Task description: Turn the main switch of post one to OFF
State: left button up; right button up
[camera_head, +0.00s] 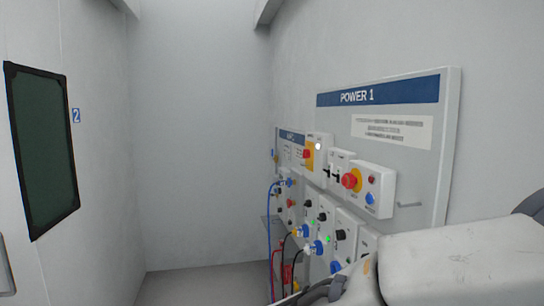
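The post panel labelled POWER 1 (408,185) hangs on the right wall, seen at a steep angle. On its upper left a white box carries a yellow plate with a red knob (307,154), which looks like the main switch. Its position marks are too small to read. A pale round lamp (318,146) sits beside it. Neither gripper shows clearly. A white link of my arm fills the lower right corner and hides the lower part of the panel.
A red mushroom button (351,180) on yellow stands out right of a breaker (338,168). Below are black knobs, green lamps, blue plugs and hanging cables (269,235). A second panel (291,145) is farther back. A dark window (44,150) is left; the middle floor is clear.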

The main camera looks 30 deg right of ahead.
aim_at(306, 154)
jog(key=u, duration=0.05)
jog(key=i, duration=2.9)
jog(key=z, duration=1.55)
